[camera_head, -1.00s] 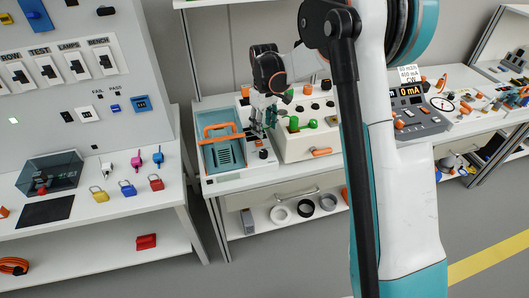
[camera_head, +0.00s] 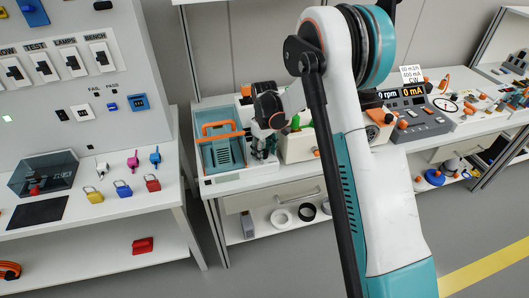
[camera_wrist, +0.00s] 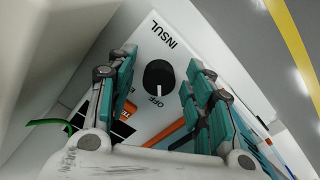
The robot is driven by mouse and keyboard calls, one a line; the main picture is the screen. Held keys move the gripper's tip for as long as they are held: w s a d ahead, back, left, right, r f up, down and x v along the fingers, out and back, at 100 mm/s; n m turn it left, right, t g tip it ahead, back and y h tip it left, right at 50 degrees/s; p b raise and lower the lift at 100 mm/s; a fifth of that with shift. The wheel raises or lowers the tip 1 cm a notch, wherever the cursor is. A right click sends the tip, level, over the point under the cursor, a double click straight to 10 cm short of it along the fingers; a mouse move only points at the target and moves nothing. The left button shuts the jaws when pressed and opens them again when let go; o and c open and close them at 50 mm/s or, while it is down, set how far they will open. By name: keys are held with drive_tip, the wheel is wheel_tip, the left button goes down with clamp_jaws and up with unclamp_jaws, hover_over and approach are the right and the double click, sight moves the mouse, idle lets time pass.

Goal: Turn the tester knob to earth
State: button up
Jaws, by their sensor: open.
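The tester knob (camera_wrist: 158,76) is a round black knob with a white pointer line on a white panel (camera_wrist: 172,110). Its line points at the OFF label; INSUL is printed above, and a label starting with E is mostly hidden behind the left finger. My gripper (camera_wrist: 158,62) is open, with its teal-padded fingers on either side of the knob; contact cannot be told. In the head view my gripper (camera_head: 264,148) is low over the right part of the white tester case (camera_head: 207,181), and it hides the knob there.
A teal tray (camera_head: 222,153) with an orange handle (camera_head: 217,126) sits left of my gripper. A cream box (camera_head: 298,149) with green and orange parts stands close on the right. An orange piece (camera_wrist: 165,133) and a green wire (camera_wrist: 45,123) show in the wrist view.

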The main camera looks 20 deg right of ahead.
drive_tip(key=c, duration=1)
drive_tip(key=shift+c, duration=0.2)
drive_tip(key=shift+m, duration=0.4)
drive_tip(key=m, duration=0.4)
drive_tip(key=shift+a+m, duration=0.1)
drive_tip(key=shift+m, duration=0.3)
drive_tip(key=m, duration=0.6)
drive_tip(key=shift+a, duration=0.15)
